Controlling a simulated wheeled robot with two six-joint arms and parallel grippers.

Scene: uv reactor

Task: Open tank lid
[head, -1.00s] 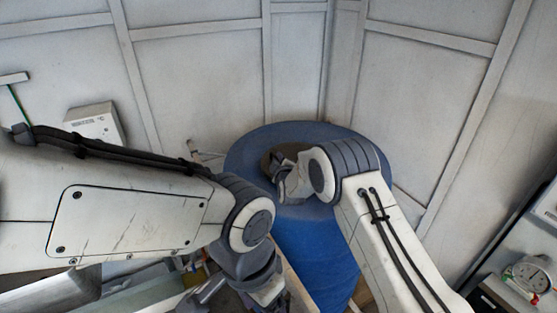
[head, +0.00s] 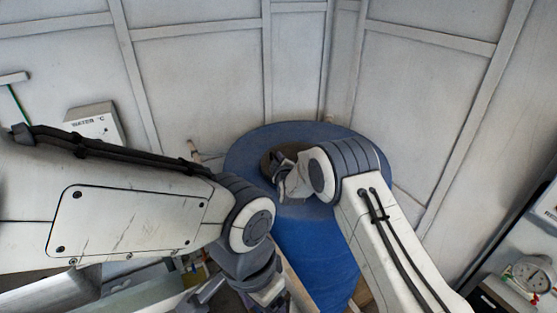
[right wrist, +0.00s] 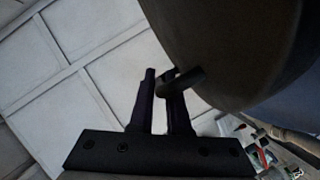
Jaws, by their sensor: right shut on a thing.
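The blue tank (head: 312,255) stands in the corner with a wide round top. A dark round lid (head: 266,162) shows on its top, mostly covered by my right wrist. My right gripper (head: 281,176) is at this lid. In the right wrist view, its two dark fingers (right wrist: 160,76) are shut on the lid's dark handle (right wrist: 188,80), and the lid's broad dark face (right wrist: 225,45) fills the upper right.
Pale panelled walls (head: 200,75) close in behind the tank. A white box marked WATER (head: 95,122) is on the left. A gauge (head: 531,274) stands at the lower right. Clutter near the floor shows below my left arm.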

